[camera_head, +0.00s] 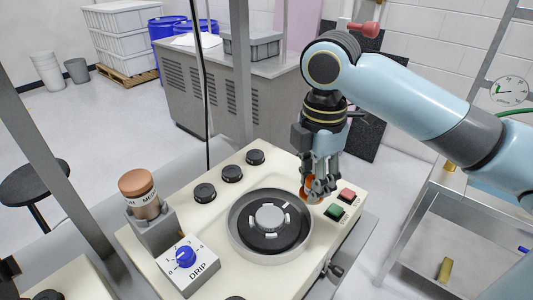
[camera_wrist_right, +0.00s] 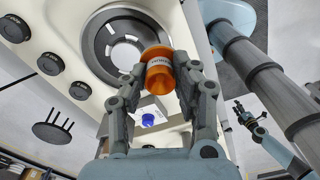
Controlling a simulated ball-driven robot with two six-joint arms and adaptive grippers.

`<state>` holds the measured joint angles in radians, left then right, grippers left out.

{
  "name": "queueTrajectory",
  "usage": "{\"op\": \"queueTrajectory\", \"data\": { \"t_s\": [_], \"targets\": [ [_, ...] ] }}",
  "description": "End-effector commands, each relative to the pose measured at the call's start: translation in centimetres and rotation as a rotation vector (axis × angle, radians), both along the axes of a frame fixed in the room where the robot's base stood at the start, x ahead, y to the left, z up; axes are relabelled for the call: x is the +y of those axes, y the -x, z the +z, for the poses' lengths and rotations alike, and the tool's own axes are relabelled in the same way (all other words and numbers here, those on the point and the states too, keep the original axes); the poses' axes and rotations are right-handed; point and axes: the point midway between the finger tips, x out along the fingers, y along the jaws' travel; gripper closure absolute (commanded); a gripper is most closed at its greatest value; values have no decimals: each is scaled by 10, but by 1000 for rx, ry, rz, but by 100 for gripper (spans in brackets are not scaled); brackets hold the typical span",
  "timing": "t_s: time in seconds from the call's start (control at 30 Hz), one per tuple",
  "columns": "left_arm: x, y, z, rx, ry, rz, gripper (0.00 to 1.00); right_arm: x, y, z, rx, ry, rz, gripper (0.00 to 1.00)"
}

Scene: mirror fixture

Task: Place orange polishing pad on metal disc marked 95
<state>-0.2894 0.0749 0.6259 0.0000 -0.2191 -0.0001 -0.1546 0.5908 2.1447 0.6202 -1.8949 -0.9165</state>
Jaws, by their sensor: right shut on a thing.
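My right gripper (camera_head: 318,190) is shut on an orange round piece (camera_head: 306,188), which I take to be the polishing pad. In the right wrist view, the orange piece (camera_wrist_right: 159,72) has a flanged end and a white label too small to read, and sits between the fingertips (camera_wrist_right: 163,82). A round metal disc (camera_head: 270,217) lies at the centre of a dark ring in the machine's bowl (camera_head: 233,232); no 95 is readable. The held piece is above the bowl's right rim, off the disc's centre. My left gripper (camera_wrist_right: 247,113) shows small in the wrist view, its jaw opening unclear.
Black knobs (camera_head: 231,173) line the machine's back left. A green button (camera_head: 335,212) and a red button (camera_head: 347,195) are close to the right gripper. A brown-capped bottle (camera_head: 139,191) and a DRIP box (camera_head: 187,266) stand left of the bowl. A grey post (camera_head: 241,70) rises behind.

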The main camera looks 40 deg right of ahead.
Motion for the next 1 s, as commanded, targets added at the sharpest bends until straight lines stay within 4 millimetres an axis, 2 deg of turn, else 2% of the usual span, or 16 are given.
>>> {"op": "queueTrajectory", "data": {
  "t_s": [0.1, 0.23, 0.4, 0.57, 0.8, 1.0],
  "targets": [
    [5, 14, 6, 21, -6, -1, 60, -5, 15, 1, 4, 4, 14, 100],
    [5, 17, 8, 26, -6, 0, 60, -9, 25, 0, 4, 2, 20, 100],
    [7, 18, 10, 26, -8, -1, 60, -8, 25, -5, -2, -3, 17, 100],
    [7, 17, 9, 24, -9, -1, 60, 3, 1, -21, -3, -10, 12, 100],
    [5, 11, 15, 15, -6, -1, 60, 21, -53, -54, 0, -6, 16, 100],
    [5, 10, 17, 14, -6, -1, 60, 29, -77, -71, 0, -1, 19, 100]
  ]
}}
